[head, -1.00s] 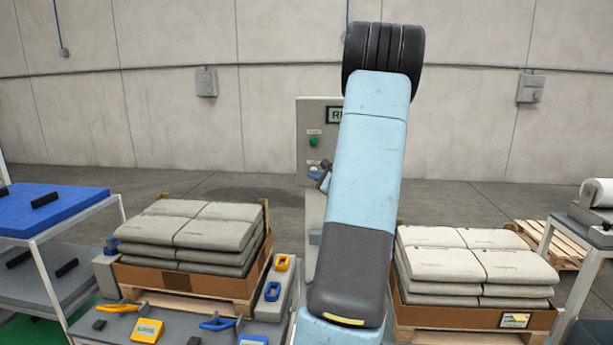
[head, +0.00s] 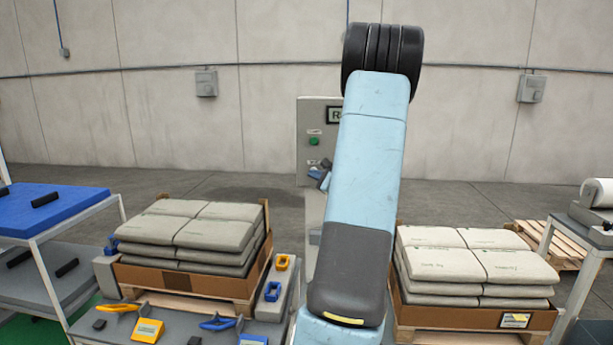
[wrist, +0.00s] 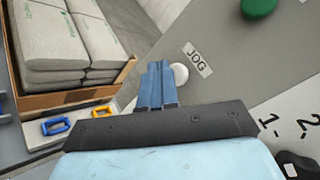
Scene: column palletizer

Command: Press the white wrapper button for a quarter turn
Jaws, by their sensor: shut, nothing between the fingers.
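A round white button (wrist: 180,75) sits on the grey control panel (wrist: 225,60) beside a JOG label. My gripper (wrist: 157,70) shows in the wrist view with its blue fingers shut together and empty. The fingertips are right beside the button's left edge in that view and hide a little of the area there. I cannot tell whether they touch it. In the head view the control panel (head: 308,165) stands behind my arm, which hides much of it. The white button cannot be made out there.
A green button (wrist: 258,7) and a black knob (wrist: 298,166) with marks 1 and 2 are on the panel. Sacks (head: 190,232) in a cardboard tray stand left, and another sack stack (head: 475,262) stands right. Blue (head: 273,291) and yellow (head: 283,262) handled items lie on the near table.

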